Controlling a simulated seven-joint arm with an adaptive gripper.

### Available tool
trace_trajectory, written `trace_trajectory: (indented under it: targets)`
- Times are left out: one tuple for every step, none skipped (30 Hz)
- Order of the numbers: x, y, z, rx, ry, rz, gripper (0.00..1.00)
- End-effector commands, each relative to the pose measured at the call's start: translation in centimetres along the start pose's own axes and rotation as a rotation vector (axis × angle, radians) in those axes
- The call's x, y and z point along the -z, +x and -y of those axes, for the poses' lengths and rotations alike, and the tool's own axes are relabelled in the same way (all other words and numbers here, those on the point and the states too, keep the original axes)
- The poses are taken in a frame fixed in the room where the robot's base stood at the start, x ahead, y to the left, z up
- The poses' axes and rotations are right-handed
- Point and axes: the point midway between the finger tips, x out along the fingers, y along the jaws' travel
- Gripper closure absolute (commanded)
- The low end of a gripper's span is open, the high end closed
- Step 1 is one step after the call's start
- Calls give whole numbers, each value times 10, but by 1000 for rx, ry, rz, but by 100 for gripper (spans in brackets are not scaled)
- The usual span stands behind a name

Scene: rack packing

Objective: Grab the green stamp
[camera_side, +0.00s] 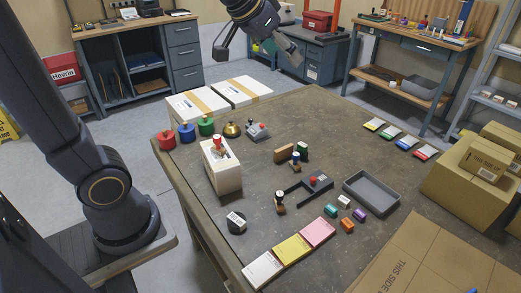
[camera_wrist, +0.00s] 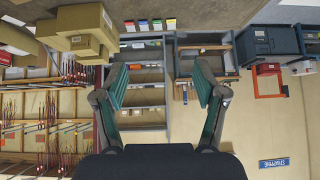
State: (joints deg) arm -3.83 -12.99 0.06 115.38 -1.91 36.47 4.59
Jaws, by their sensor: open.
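A small dark green item (camera_side: 302,150), which looks like the green stamp, stands near the table's middle beside a brown block; its lower part is partly hidden. A blue-topped stamp (camera_side: 296,159) stands just in front of it. A red-handled stamp (camera_side: 217,145) sits in the pale wooden rack (camera_side: 226,180) to the left. My gripper (camera_side: 257,57) is open and empty, high above the table's far side, well apart from the stamps. In the wrist view my gripper (camera_wrist: 160,78) shows its two fingers wide apart with nothing between them. That view shows no stamp clearly.
Red, blue and green rounded pots (camera_side: 206,126), a brass bell (camera_side: 231,130) and a grey device stand along the left edge. A dark bracket (camera_side: 305,188), grey tray (camera_side: 371,192), small coloured blocks and paper pads lie in front. Cardboard boxes (camera_side: 470,170) are at right.

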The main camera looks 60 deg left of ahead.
Motion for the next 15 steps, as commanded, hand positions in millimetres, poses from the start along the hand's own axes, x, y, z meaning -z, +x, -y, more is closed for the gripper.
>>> trace_trajectory:
  targets:
    - [14, 28, 9, 9, -11, 18, 29]
    - [22, 45, 14, 14, -17, 26, 29]
    - [31, 68, 21, 21, -24, 36, 29]
    - [35, 86, 26, 26, -30, 47, 29]
    - [38, 104, 32, 31, -37, 57, 29]
    - [39, 130, 40, 37, -46, 75, 29]
    - [38, 149, 47, 41, -54, 90, 29]
    - [36, 167, 52, 45, -62, 106, 29]
    - [30, 191, 60, 49, -73, 130, 29]
    - [24, 207, 65, 53, -81, 148, 29]
    - [17, 223, 70, 55, -89, 168, 29]
    - [6, 241, 75, 57, -99, 195, 29]
    - [-2, 253, 79, 59, -106, 216, 29]
    - [-11, 263, 82, 60, -113, 236, 29]
    - [-22, 275, 86, 61, -120, 261, 29]
